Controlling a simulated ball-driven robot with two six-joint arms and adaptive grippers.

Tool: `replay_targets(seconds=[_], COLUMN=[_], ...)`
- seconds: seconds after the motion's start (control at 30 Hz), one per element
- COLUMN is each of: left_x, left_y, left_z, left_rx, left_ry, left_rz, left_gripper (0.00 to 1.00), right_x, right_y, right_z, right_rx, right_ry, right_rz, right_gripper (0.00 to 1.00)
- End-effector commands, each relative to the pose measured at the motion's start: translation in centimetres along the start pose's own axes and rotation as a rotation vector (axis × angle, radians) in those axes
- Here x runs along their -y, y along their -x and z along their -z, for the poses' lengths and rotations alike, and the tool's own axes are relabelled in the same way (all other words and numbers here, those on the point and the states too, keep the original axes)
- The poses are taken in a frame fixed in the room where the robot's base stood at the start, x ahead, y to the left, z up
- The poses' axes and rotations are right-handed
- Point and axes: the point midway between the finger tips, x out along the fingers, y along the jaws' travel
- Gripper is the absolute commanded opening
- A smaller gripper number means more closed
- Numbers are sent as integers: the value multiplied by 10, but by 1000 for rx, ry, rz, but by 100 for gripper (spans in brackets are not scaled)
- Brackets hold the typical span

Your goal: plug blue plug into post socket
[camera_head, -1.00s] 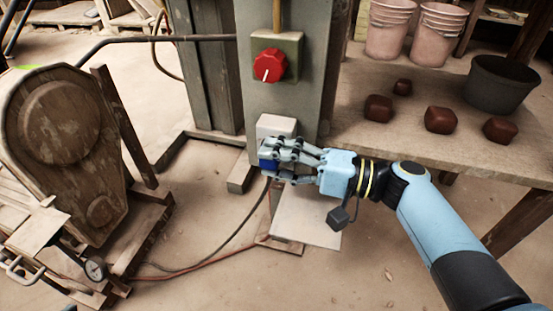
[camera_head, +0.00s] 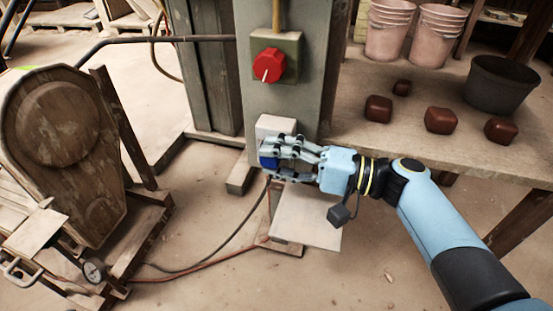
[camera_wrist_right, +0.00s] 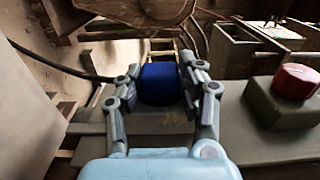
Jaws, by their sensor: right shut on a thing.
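The blue plug (camera_head: 269,158) is held between the fingers of my right gripper (camera_head: 274,160), close in front of the post. In the right wrist view the blue plug (camera_wrist_right: 161,84) sits between the two finger sets, with the right gripper (camera_wrist_right: 162,88) shut on it. The pale socket box (camera_head: 275,126) is fixed low on the grey post (camera_head: 260,100), just above and behind the plug. My fingers cover part of the box's lower area, so I cannot tell whether the plug touches the socket. My left gripper is not in view.
A red knob (camera_head: 268,65) on a green box is higher on the post. A wooden table (camera_head: 400,150) with several brown lumps, pink buckets (camera_head: 390,30) and a dark pot (camera_head: 502,84) stands right. A wooden machine (camera_head: 65,140) stands left. A cable (camera_head: 235,228) trails on the floor.

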Motion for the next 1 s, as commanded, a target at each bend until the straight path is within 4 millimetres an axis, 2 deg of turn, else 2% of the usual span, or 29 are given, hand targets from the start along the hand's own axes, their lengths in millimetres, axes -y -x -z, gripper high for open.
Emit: replay_targets(seconds=[0.27, 0.3, 0.5, 0.8, 0.87, 1.0], left_x=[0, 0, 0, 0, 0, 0], left_y=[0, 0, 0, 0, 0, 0], left_z=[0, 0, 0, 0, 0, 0], left_rx=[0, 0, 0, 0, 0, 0], left_ry=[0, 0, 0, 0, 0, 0], left_rz=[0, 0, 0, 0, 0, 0], left_gripper=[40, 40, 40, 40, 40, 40], right_x=[0, 0, 0, 0, -1, -2], right_y=[0, 0, 0, 2, 7, 31], right_z=[2, 2, 2, 1, 1, 1], right_rx=[-1, -1, -1, 0, 0, 0], right_ry=[0, 0, 0, 0, 0, 1], right_rz=[0, 0, 0, -1, -2, -6], right_gripper=[6, 39, 65, 65, 65, 65])
